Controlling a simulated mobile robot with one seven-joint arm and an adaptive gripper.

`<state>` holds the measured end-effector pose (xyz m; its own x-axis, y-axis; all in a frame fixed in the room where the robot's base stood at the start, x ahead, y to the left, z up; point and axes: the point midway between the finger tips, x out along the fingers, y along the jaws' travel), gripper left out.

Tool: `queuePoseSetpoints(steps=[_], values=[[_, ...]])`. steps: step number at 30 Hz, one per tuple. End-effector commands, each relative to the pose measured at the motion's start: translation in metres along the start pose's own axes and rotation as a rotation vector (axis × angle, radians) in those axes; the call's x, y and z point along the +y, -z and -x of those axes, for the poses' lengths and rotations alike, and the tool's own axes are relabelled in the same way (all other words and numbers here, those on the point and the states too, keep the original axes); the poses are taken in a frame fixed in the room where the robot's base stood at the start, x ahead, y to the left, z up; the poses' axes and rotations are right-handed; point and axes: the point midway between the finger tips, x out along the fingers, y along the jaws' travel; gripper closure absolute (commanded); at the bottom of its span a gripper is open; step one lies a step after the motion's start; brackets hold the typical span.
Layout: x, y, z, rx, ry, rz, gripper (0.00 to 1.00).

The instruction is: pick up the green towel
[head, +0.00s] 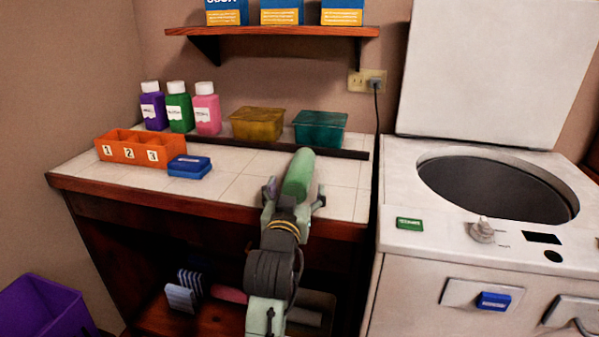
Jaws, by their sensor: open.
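The green towel (299,174) looks like a smooth rolled cylinder and lies on the white tiled counter (235,188), pointing away from me. My gripper (294,196) is at its near end, with its fingers spread to the left and right of the roll. The gripper is open. My wrist hides the near end of the towel, and I cannot tell whether the fingers touch it.
A blue box (189,167) and an orange numbered bin (130,148) stand left. Bottles, a yellow tub (257,124) and a teal tub (320,127) line the back. A washer (400,200) with its lid raised stands right. Bare tiles lie left of my gripper.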

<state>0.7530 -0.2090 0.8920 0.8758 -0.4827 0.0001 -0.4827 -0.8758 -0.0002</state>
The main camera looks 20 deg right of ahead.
Motion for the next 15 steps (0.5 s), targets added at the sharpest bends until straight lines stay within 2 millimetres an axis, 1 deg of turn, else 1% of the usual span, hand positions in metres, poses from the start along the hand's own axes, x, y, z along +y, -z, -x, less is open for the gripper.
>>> queuePoseSetpoints(steps=[1, 4, 6, 9, 15], values=[[0.000, 0.005, -0.007, -0.001, 0.000, -0.001, 0.22], [-0.002, 0.012, -0.022, 0.000, -0.001, -0.001, 0.22], [-0.002, 0.011, -0.032, -0.003, -0.002, 0.001, 0.22], [-0.002, 0.010, -0.043, -0.001, -0.001, 0.000, 0.22], [-0.002, 0.009, -0.046, 0.000, 0.000, 0.000, 0.22]])
